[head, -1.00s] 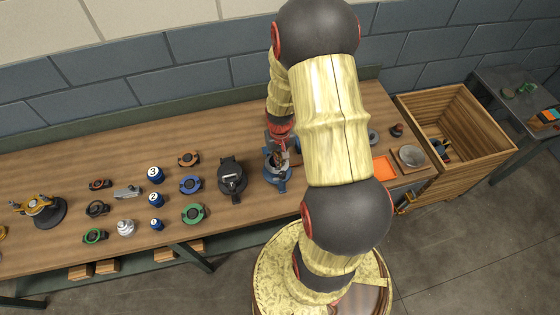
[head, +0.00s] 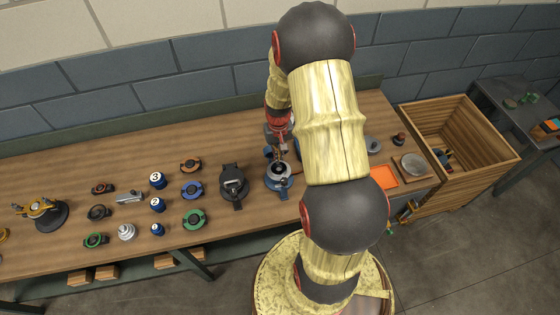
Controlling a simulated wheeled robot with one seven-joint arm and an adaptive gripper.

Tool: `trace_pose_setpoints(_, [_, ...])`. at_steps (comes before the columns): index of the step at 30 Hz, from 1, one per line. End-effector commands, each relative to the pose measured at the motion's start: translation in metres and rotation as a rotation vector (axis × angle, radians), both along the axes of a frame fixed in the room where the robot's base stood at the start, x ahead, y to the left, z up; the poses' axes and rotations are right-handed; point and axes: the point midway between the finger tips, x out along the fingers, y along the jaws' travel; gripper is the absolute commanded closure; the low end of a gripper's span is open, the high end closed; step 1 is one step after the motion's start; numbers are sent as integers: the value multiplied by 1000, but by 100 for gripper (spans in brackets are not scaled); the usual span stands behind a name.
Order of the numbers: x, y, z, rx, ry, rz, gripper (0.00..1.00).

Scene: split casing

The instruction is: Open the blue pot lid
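The blue pot (head: 279,183) stands on the workbench, just left of my arm, with a grey ring-shaped top and a dark opening showing. My gripper (head: 280,155) is right above and behind the pot's top, pointing down. Its fingers are small and partly merge with the pot, so I cannot tell whether they touch it or how far apart they are. A blue part shows behind the gripper, partly hidden, and I cannot tell whether it is the lid.
A black pot-like fixture (head: 234,183) stands close on the left. Several coloured rings and blue cans are farther left. An orange tray (head: 384,177) and a grey bowl (head: 414,165) lie to the right, before a wooden crate (head: 480,170).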

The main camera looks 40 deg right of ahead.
Motion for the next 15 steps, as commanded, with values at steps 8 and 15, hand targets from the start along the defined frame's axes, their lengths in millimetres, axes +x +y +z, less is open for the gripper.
trace_pose_setpoints(8, [2,-2,-15,10,15,-4,100])
trace_pose_setpoints(15, [-5,3,-5,14,21,-3,100])
